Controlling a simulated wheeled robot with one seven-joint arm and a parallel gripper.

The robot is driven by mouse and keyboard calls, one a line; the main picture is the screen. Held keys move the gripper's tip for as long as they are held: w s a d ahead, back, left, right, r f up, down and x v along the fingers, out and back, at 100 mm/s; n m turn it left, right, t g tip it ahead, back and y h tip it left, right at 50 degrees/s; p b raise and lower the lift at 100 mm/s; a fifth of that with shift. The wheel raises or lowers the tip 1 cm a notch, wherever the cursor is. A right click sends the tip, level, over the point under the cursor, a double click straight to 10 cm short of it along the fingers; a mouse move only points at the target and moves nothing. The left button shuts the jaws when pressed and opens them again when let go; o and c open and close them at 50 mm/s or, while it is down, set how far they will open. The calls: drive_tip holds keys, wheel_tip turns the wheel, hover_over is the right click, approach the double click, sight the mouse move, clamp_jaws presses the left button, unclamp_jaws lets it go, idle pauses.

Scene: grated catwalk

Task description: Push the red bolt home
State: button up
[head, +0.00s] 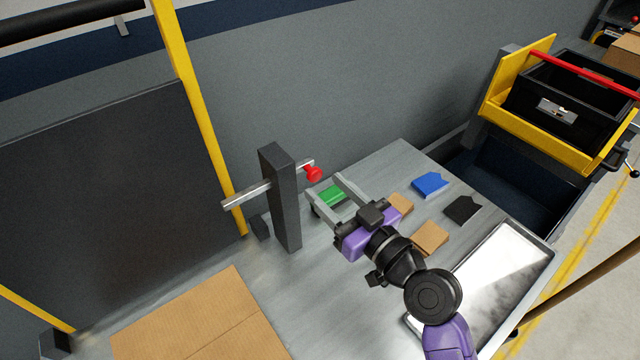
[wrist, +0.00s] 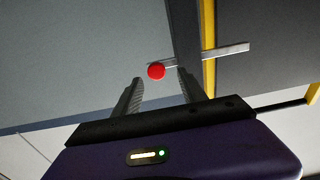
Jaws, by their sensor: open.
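The red bolt's knob (head: 314,173) sits at the right end of a steel bar (head: 245,191) that passes through a dark upright post (head: 281,200). The bar sticks out on both sides of the post, and its left end reaches the yellow frame edge. My gripper (head: 323,192) is open, just below and to the right of the knob in the head view. In the wrist view the red knob (wrist: 156,71) shows beyond and between the open fingertips (wrist: 160,76). No contact with the knob is visible.
A cardboard sheet (head: 200,318) lies at the front left of the grey table. Green, blue (head: 430,184), black (head: 462,209) and tan pieces lie around my gripper, near a shiny tray (head: 500,270). A black crate (head: 565,95) in a yellow holder stands at the upper right.

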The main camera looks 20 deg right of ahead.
drive_tip(key=b+v, duration=0.1)
drive_tip(key=v, duration=0.3)
drive_tip(key=shift+w, duration=0.1)
idle(0.4)
drive_tip(key=s+d+m+t+h, duration=0.1)
drive_tip(key=s+d+m+h, duration=0.5)
drive_tip(key=s+a+f+n+g, duration=0.1)
drive_tip(key=s+f, duration=0.2)
drive_tip(key=s, duration=1)
drive_tip(key=s+a+f+n+g, duration=0.1)
drive_tip(key=s+a+f+g, duration=0.1)
drive_tip(key=s, duration=1.1)
drive_tip(key=shift+f, duration=0.5)
drive_tip(key=shift+s, duration=0.1)
